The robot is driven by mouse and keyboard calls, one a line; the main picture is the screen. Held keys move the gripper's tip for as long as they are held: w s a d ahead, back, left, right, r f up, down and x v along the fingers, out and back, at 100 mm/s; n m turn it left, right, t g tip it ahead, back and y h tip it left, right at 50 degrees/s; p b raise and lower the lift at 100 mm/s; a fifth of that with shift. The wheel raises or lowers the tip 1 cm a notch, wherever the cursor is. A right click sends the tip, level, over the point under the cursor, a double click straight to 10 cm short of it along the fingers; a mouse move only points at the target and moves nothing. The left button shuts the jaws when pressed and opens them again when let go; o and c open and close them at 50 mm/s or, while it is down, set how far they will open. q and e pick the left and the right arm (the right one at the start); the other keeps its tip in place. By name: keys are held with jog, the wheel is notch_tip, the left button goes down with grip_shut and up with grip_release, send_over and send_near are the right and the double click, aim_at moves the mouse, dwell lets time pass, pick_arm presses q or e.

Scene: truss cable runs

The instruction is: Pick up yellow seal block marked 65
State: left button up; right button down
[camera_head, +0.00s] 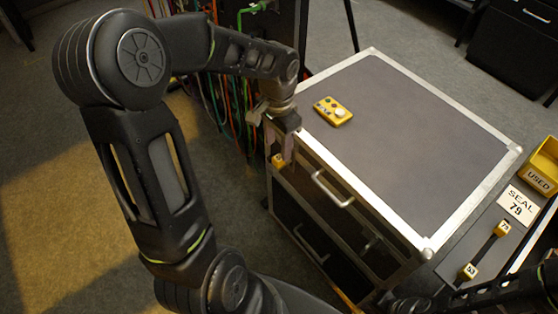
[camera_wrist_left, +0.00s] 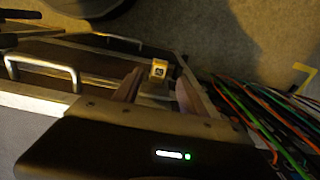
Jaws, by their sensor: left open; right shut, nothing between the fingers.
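A small yellow block (camera_head: 278,160) sits at the near left corner of the grey-topped case, below the top edge. It also shows in the left wrist view (camera_wrist_left: 158,71), with a dark mark too small to read. My left gripper (camera_head: 280,150) is open and points down beside that corner. In the left wrist view its fingers (camera_wrist_left: 157,88) stand apart, with the block beyond and between their tips, not clasped. My right gripper (camera_head: 408,304) is shut and empty at the bottom right, partly cut off by the frame.
The metal-edged case (camera_head: 420,130) has drawer handles (camera_head: 332,190) on its front. A yellow control box (camera_head: 333,111) lies on top. Cables (camera_head: 232,110) hang behind the left arm. At right are yellow blocks marked 79 (camera_head: 502,228) and 53 (camera_head: 469,271), a "SEAL 79" card (camera_head: 519,204) and a "USED" bin (camera_head: 543,166).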

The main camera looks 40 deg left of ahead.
aim_at(279, 158)
pick_arm(q)
jog(key=shift+f+b, duration=0.35)
jog(key=shift+f, duration=2.3)
grip_shut()
